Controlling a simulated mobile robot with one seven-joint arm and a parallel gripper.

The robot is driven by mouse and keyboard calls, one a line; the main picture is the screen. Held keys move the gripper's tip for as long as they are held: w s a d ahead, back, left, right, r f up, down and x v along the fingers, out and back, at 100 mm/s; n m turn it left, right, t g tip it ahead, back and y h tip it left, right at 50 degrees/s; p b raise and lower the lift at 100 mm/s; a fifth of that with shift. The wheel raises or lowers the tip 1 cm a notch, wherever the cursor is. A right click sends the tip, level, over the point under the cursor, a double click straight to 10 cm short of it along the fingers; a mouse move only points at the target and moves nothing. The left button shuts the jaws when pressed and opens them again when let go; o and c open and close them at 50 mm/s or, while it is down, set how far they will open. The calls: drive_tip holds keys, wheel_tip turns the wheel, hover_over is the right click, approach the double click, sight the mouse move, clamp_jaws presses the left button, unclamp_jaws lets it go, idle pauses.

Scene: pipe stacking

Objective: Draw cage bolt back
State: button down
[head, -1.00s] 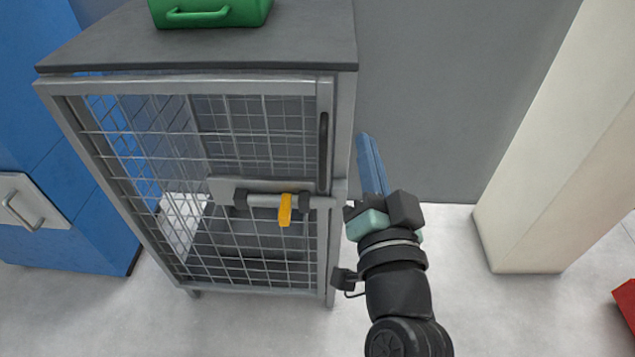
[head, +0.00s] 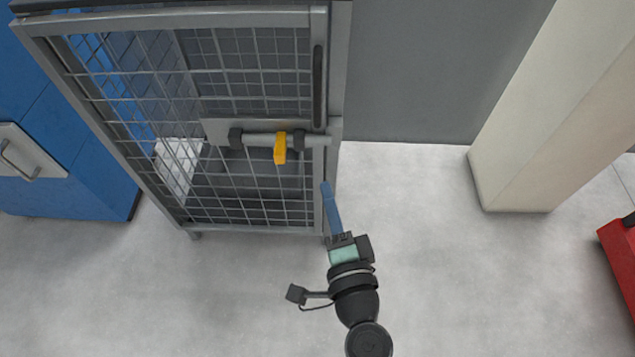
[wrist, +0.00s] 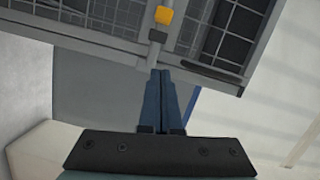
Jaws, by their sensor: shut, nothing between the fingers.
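The cage (head: 325,200) is a grey metal frame with a wire mesh door, left of centre in the head view. Its bolt (head: 262,140) is a horizontal grey bar in two dark brackets on the door, with its right end at the door's right post. A yellow handle (head: 280,148) hangs from the bolt; it also shows at the top of the wrist view (wrist: 164,15). My gripper (head: 325,186) is shut and empty, its blue fingers together. In the head view its tips show below and right of the yellow handle, apart from it.
A blue cabinet (head: 60,110) stands at the left. A cream pillar (head: 535,120) and a red object (head: 620,265) are at the right. A dark vertical door handle (head: 318,85) is above the bolt's right end. Pale floor (head: 430,250) lies clear right of my arm.

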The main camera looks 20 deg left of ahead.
sight(280, 150)
drive_tip(key=w+a+f, duration=0.1)
drive_tip(key=w+a, duration=0.5)
drive_tip(key=a, duration=0.2)
drive_tip(key=shift+w+f, duration=0.1)
drive_tip(key=a, duration=0.2)
drive_tip(key=s+a, duration=0.1)
drive_tip(key=a, duration=0.2)
drive_tip(key=shift+s+p, duration=0.2)
drive_tip(key=shift+p, duration=0.1)
